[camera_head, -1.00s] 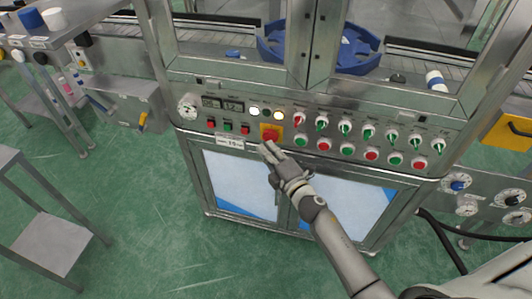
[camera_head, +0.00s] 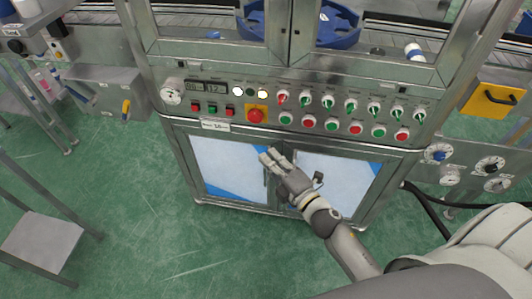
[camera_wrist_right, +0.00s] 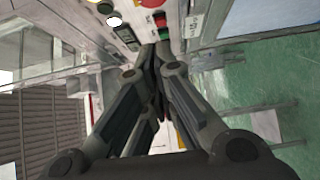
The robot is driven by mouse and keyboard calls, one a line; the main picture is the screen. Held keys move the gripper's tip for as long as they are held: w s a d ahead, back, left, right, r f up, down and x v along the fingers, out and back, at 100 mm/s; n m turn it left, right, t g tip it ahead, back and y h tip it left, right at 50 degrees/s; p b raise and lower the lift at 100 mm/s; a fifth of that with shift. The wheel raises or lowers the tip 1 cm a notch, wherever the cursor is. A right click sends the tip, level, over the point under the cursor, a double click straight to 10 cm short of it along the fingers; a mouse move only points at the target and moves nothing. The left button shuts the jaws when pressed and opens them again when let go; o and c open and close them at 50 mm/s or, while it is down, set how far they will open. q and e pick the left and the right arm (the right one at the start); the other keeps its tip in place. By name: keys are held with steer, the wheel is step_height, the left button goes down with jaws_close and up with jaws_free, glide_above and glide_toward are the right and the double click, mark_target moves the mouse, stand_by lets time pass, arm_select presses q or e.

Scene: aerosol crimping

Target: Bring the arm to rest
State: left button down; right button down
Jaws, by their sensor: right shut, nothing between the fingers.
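My right gripper (camera_head: 270,157) is in front of the lower cabinet doors of the machine, below the control panel (camera_head: 300,110). Its fingers are together and hold nothing. In the right wrist view the shut fingers (camera_wrist_right: 158,50) point toward the panel's buttons. A red emergency button (camera_head: 256,115) on a yellow plate sits above the fingertips, apart from them. My right arm (camera_head: 345,245) reaches in from the lower right. My left gripper is not in view.
Green and red buttons and switches line the panel. A blue round fixture (camera_head: 325,25) stands behind the glass frame. A yellow box (camera_head: 492,98) is at the right. A metal stand (camera_head: 40,240) is at the lower left. Green floor (camera_head: 150,230) is clear left of the cabinet.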

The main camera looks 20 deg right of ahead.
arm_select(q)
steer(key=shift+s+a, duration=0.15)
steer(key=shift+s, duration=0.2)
arm_select(e)
steer(key=shift+s, duration=0.1)
steer(key=shift+f, duration=0.1)
steer(key=s+d+f+m+g+h+p, duration=0.1)
steer(key=s+f+m+g, duration=0.3)
steer(key=f, duration=0.6)
steer(key=s+d+f+m+g+h+p, duration=0.1)
steer(key=s+f+m, duration=0.3)
steer(key=f, duration=0.6)
steer(key=s+f+m+g+h, duration=0.1)
steer(key=s+f+m+g, duration=0.2)
steer(key=s+f, duration=0.55)
arm_select(q)
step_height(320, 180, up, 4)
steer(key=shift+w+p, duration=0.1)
steer(key=shift+p, duration=0.9)
arm_select(e)
steer(key=s+f+m+g, duration=0.3)
steer(key=s+f, duration=0.5)
steer(key=s, duration=0.4)
steer(key=s+f+m+g, duration=0.4)
steer(key=s+f, duration=0.4)
steer(key=s, duration=0.5)
steer(key=shift+s+d+f+g+h, duration=0.2)
steer(key=shift+d+g+h, duration=0.15)
steer(key=shift+g, duration=0.45)
